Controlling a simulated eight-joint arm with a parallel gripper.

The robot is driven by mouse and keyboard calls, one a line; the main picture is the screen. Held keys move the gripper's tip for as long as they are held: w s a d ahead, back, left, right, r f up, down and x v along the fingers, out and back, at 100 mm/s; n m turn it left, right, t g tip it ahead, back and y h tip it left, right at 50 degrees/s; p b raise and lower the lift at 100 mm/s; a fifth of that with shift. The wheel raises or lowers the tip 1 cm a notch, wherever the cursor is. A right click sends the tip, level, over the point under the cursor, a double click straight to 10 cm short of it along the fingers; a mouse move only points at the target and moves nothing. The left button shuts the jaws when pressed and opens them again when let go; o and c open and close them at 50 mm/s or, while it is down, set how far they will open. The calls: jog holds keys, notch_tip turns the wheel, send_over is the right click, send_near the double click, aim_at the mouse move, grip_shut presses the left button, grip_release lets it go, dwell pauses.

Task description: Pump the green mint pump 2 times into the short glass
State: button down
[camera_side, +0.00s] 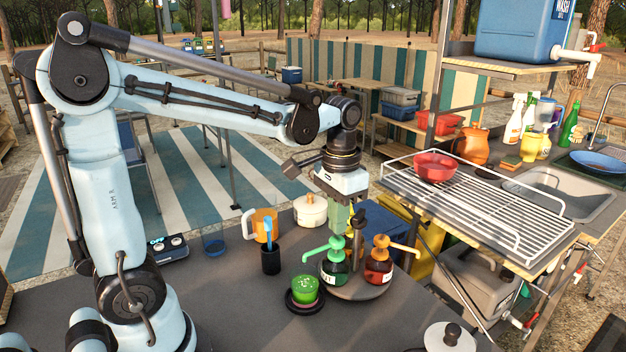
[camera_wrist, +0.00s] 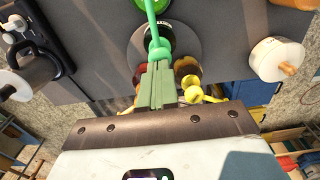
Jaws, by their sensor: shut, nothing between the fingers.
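The green mint pump (camera_side: 337,244) stands upright on its dark bottle, with its spout reaching left; it also shows in the wrist view (camera_wrist: 159,49). My gripper (camera_side: 339,229) is shut and empty, pointing down directly over the pump head. Its closed fingertips (camera_wrist: 160,65) look very close to the head; I cannot tell whether they touch. A short green glass (camera_side: 305,289) sits on a black round base near the spout's end. Its edge shows at the top of the wrist view (camera_wrist: 125,10). I cannot make out any liquid for certain.
An orange-red bottle with an orange pump (camera_side: 379,267) and a yellow pump (camera_wrist: 193,92) share the round grey stand (camera_side: 358,291).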

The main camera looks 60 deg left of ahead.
dwell(0.5)
jog(key=shift+r, duration=2)
jog(key=shift+s, duration=0.1)
jog(key=shift+s+d+f+t, duration=0.1)
jog(key=shift+s+d+t, duration=0.1)
jog(key=shift+s+t, duration=0.1)
jog(key=s+d+f+t, duration=0.2)
jog(key=s+f+t, duration=0.2)
jog(key=t, duration=0.2)
jog(key=shift+s+d+t, duration=0.3)
jog(key=shift+s, duration=0.1)
